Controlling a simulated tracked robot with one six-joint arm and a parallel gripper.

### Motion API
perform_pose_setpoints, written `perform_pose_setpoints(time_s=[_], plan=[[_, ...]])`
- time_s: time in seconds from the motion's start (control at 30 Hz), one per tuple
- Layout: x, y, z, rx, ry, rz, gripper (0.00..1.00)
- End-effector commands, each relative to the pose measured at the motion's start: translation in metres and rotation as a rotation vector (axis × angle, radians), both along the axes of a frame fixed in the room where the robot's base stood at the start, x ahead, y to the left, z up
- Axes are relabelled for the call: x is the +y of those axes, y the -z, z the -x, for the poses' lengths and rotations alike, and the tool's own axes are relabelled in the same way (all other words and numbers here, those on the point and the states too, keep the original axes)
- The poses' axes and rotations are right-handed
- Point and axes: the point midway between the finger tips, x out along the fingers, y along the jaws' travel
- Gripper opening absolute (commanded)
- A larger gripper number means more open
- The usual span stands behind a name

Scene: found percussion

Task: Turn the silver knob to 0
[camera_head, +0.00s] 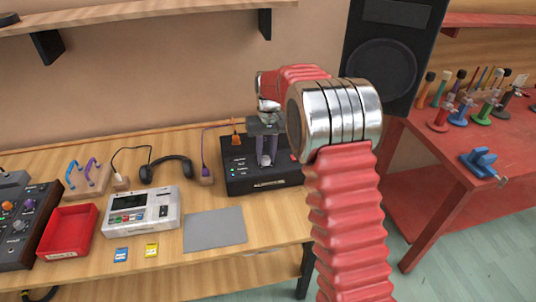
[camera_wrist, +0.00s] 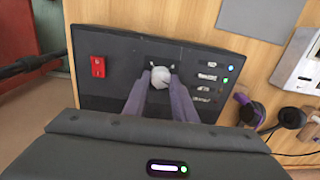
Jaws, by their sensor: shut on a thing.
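The silver knob (camera_wrist: 160,78) sits on the face of a black box (camera_wrist: 125,70), seen in the wrist view. My gripper (camera_wrist: 160,90) has its two purple-grey fingers closed on the knob from either side.
A red switch (camera_wrist: 97,66) and a row of labelled lights (camera_wrist: 207,77) are on the same box. A grey mat (camera_head: 215,230), a white device (camera_head: 141,212) and a red tray (camera_head: 68,231) lie to the left. A black speaker (camera_head: 390,55) stands behind my arm.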

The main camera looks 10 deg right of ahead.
Motion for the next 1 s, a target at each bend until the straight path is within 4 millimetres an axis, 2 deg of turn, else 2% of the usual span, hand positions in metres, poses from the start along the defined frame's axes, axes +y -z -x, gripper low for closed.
perform_pose_setpoints(time_s=[1.0], plan=[[0.0030, -0.0006, -0.0004, -0.001, -0.934, 0.001, 0.02]])
